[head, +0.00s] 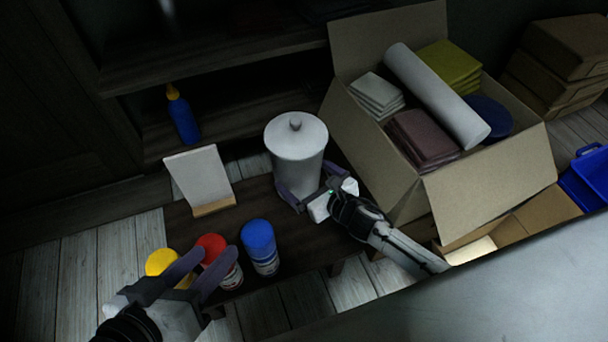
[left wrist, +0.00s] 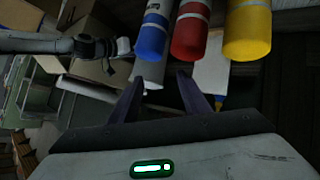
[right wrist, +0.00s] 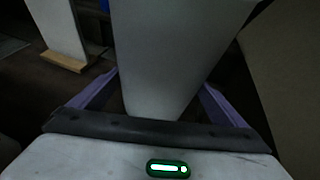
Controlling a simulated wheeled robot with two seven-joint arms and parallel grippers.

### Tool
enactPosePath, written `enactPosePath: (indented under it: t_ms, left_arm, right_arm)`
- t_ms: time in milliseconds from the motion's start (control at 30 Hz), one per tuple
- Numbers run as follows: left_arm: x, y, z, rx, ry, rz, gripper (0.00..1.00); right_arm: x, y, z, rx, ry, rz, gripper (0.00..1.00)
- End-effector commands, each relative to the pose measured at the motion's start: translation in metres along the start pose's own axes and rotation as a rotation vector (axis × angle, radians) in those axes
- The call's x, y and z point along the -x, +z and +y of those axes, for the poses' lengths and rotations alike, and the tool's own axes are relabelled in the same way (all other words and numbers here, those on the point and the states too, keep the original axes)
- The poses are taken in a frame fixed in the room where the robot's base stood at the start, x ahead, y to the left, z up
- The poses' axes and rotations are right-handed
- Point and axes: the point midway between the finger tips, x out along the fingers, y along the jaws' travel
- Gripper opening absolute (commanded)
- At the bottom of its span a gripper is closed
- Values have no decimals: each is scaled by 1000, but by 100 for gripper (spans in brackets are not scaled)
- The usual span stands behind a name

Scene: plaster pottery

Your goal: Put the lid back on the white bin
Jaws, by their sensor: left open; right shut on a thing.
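The white bin (head: 297,171) stands upright on the low dark wooden bench. Its round white lid (head: 296,133) with a small knob covers the top and looks level; I cannot tell whether it is fully seated. My right gripper (head: 305,194) is shut on the lower part of the bin, a finger on each side. In the right wrist view the bin's pale wall (right wrist: 175,60) fills the space between the fingers. My left gripper (head: 208,265) is open and empty at the lower left, close to the paint cans; its fingers also show in the left wrist view (left wrist: 160,85).
Blue (head: 259,246), red (head: 220,262) and yellow (head: 168,264) cans stand at the bench's front. A white card on a wooden stand (head: 201,178) is left of the bin. A full cardboard box (head: 493,190) is to the right. A blue bottle (head: 183,118) stands behind.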

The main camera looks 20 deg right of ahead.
Motion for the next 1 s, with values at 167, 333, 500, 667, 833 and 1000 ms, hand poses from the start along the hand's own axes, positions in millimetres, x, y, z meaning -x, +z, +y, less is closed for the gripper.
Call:
enactPosePath:
  t_ms: [167, 333, 500, 667, 833, 1000]
  left_arm:
    - [-1, 2, 0, 0, 0, -4, 43]
    - [-1, 3, 0, 2, 3, -5, 43]
    - [-1, 2, 1, 2, 3, -6, 43]
    - [1, 2, -2, -7, -13, -24, 43]
    - [1, 11, -9, -21, -46, -78, 43]
    - [0, 24, -19, -32, -80, -133, 43]
  right_arm:
    - [-2, 6, 0, 0, 3, -13, 40]
    - [-1, -2, 0, 1, 0, 0, 100]
    - [0, 0, 0, 1, 0, 0, 100]
    - [16, 1, 0, 2, 1, 3, 100]
    - [52, 2, 0, 1, 1, 4, 100]
    - [88, 2, 0, 1, 1, 3, 100]
